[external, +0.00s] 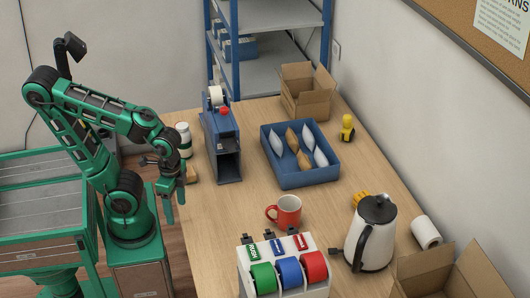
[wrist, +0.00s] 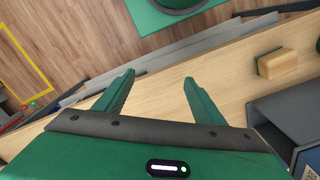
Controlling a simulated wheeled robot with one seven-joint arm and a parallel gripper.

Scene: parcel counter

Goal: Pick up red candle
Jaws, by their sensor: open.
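My gripper (external: 175,208) hangs at the left edge of the wooden counter, fingers pointing down. In the wrist view my gripper (wrist: 160,78) is open, with nothing between the fingers. I cannot make out a red candle for certain in either view. A small red round thing (external: 224,111) sits at the top of the blue dispenser (external: 228,160), beside a white roll; it is too small to identify. A red mug (external: 289,212) stands upright at the middle of the counter, well to the right of my gripper.
A sponge (wrist: 278,64) lies near the counter's left edge, close to my gripper. A white bottle (external: 184,140), a blue tray (external: 300,182) of packets, a kettle (external: 370,240), a label-roll stand (external: 245,285) and cardboard boxes (external: 304,95) stand around. The counter left of the mug is clear.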

